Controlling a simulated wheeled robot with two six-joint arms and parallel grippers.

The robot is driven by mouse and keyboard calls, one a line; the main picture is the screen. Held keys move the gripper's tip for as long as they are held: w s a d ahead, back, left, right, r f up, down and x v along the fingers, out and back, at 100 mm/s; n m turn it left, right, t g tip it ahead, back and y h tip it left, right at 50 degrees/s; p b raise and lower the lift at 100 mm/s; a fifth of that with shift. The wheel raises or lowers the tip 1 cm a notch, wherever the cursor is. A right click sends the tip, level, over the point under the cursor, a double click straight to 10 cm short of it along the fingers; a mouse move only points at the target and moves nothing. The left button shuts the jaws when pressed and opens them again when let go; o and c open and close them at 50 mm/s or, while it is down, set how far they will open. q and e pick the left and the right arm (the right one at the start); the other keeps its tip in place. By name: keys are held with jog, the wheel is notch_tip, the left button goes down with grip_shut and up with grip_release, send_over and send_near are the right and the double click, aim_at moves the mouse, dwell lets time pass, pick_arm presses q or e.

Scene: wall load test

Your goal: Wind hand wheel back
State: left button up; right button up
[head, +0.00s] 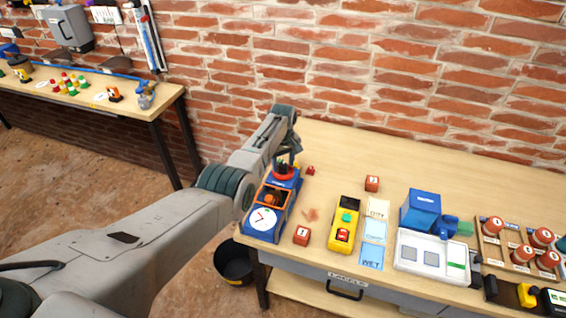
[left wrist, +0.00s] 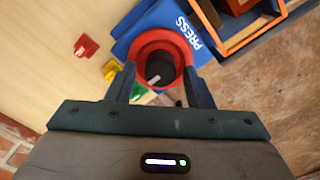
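The hand wheel is a red ring with a dark centre (head: 284,173) on the end of a blue press unit (head: 262,222) at the table's left edge. My left gripper (head: 288,160) is over it, pointing down. In the left wrist view the red wheel (left wrist: 160,42) lies between the two fingertips (left wrist: 160,78), one at each side. The tips meet or overlap its rim in the picture; I cannot tell whether they press on it. A pale peg shows inside the ring. The blue body (left wrist: 150,20) is marked PRESS. My right gripper is not in view.
A small red block (left wrist: 86,46) and a yellow piece (left wrist: 111,69) lie close by the wheel. Red cubes (head: 302,235), a yellow unit (head: 344,225) and a blue box (head: 420,212) stand further right. The table's back is mostly clear, up to the brick wall (head: 400,90).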

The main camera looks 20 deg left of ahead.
aim_at(283, 165)
pick_arm(q)
jog(key=shift+r, duration=0.1)
jog(key=shift+r, duration=0.25)
notch_tip(283, 165, up, 10)
jog(key=shift+r+b, duration=0.1)
jog(key=shift+b, duration=0.85)
